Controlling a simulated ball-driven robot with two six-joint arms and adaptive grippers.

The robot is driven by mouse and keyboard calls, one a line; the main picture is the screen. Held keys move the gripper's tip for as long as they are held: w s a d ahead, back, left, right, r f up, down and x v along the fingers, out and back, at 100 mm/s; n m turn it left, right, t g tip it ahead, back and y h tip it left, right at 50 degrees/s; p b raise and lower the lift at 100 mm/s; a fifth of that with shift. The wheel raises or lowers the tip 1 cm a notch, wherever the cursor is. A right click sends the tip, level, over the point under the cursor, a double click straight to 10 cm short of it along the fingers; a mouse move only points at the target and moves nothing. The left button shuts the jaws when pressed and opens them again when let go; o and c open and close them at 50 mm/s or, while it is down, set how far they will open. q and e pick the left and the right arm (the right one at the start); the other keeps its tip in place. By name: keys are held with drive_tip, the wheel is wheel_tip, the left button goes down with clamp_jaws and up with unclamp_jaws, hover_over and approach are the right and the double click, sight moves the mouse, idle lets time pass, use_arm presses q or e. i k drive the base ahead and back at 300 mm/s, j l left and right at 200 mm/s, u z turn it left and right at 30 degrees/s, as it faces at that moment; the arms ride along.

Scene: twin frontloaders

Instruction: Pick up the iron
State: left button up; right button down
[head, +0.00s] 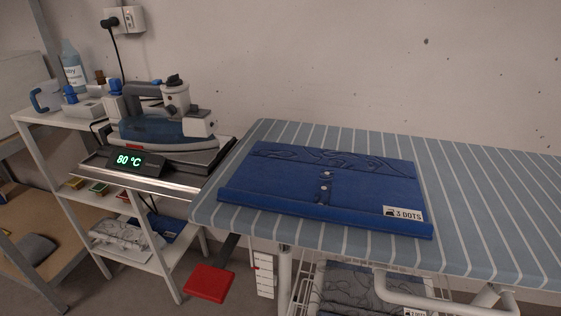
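The iron (160,131) stands on its metal base (175,166) at the left, on top of a white shelf unit. It has a blue-grey body, a dark handle and a light grey knob part at its right end. A display (129,161) at the front of the base reads 80 °C. Neither of my grippers is in the head view, and nothing is touching the iron.
A striped ironing board (472,200) fills the right, with a folded blue garment (290,190) on it. A red pedal (209,283) sits below the board. A black cord runs to the wall socket (125,20).

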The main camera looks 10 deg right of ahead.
sight(145, 129)
drive_tip(key=j+z, duration=0.15)
drive_tip(key=z, duration=0.9)
drive_tip(key=j+z, duration=0.3)
drive_tip(key=j, duration=0.15)
drive_tip(key=k+j+z, duration=0.15)
drive_tip(key=j+z, duration=0.15)
drive_tip(key=k+j+z, duration=0.15)
drive_tip(key=j+z, duration=0.15)
drive_tip(key=j, duration=0.15)
drive_tip(key=k+j+z, duration=0.3)
drive_tip(key=i+j, duration=0.1)
